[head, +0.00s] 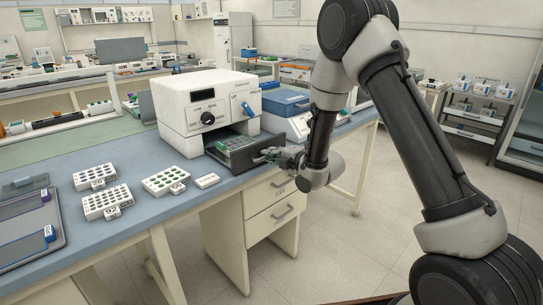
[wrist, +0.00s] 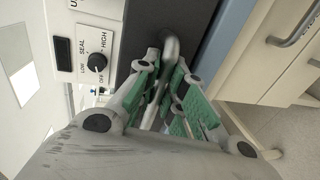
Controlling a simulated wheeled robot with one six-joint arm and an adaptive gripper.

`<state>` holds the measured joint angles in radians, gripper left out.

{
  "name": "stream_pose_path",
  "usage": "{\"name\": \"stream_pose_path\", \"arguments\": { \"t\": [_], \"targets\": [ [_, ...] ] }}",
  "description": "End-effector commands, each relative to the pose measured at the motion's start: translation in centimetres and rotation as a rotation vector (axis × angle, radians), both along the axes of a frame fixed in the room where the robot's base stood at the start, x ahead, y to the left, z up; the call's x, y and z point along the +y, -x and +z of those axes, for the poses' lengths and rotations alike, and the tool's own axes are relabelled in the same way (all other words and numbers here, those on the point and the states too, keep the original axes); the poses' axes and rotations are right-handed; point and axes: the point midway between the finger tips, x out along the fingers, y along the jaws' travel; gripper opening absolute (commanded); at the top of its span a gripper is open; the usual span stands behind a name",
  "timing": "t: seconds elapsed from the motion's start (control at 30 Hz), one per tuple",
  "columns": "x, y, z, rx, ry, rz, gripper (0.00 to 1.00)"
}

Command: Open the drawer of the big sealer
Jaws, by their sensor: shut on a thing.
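The big sealer (head: 206,97) is a white box with a dark knob on the blue bench. Its dark drawer (head: 243,152) stands pulled out at the front, and a green plate (head: 233,144) shows inside. My gripper (head: 273,155) is at the drawer's front. In the wrist view, its green-padded fingers (wrist: 172,88) are shut on the drawer's metal handle (wrist: 172,52), against the dark drawer front (wrist: 195,35). The sealer's panel with the knob (wrist: 97,62) shows at the left there. The fingers partly hide the handle.
White tube racks (head: 108,203) and a small white block (head: 207,181) stand on the bench left of the drawer. A blue-topped device (head: 285,101) stands right of the sealer. Bench cabinet drawers (head: 272,203) lie below. Open floor (head: 350,240) lies right of the bench.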

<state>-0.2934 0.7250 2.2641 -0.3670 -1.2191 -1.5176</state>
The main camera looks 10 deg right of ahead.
Motion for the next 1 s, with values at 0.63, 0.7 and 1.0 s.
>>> {"name": "stream_pose_path", "arguments": {
  "t": [0.63,0.7,1.0],
  "targets": [
    [0.0,0.0,0.0,0.0,0.0,0.0,0.21],
    [-0.2,0.2,0.1,0.0,0.0,0.0,0.21],
    [-3.1,4.0,1.0,0.001,0.0,-0.002,0.21]
  ]
}}
